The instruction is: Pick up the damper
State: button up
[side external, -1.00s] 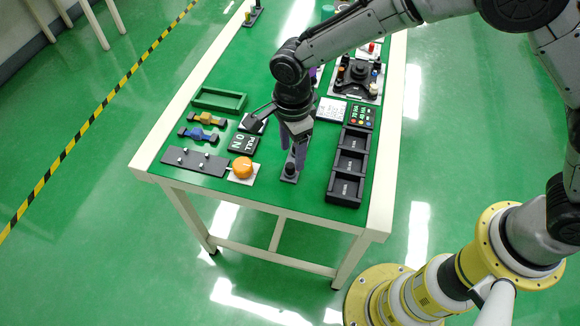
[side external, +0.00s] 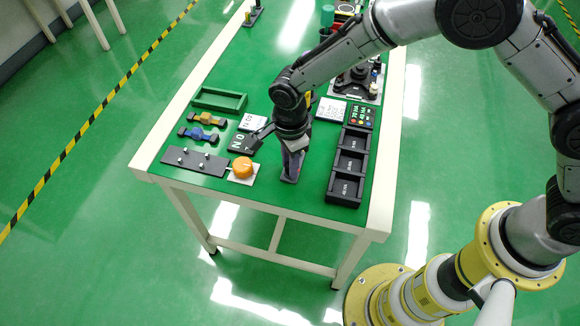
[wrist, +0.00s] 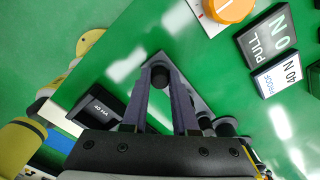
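No part is clearly labelled as the damper. A narrow grey plate with short dark round posts (wrist: 160,77) lies near the front of the green table, under my gripper; it also shows in the side view (side external: 290,179). My gripper (side external: 291,172) points down over this plate. In the wrist view, the two long purple-grey fingers (wrist: 165,88) are apart, reaching toward the end post, with a gap between them. I cannot tell whether they touch it. The wrist body hides part of the plate.
Left of my gripper are an orange knob (side external: 242,167) on a white base, a dark "PULL" sign (wrist: 268,38), a dark plate with studs (side external: 196,161) and a green tray (side external: 219,108). A black compartment tray (side external: 330,190) stands close on the right. The front table edge is near.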

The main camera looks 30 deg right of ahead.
grip_shut()
jog(key=shift+r, duration=0.45)
notch_tip(320, 180, up, 2)
jog(key=shift+r, duration=0.15)
jog(key=s+d+r, duration=0.8)
jog(key=s+r, duration=0.1)
jog(key=s, duration=0.2)
jog(key=shift+s+r, duration=0.25)
jog(key=shift+r, duration=0.15)
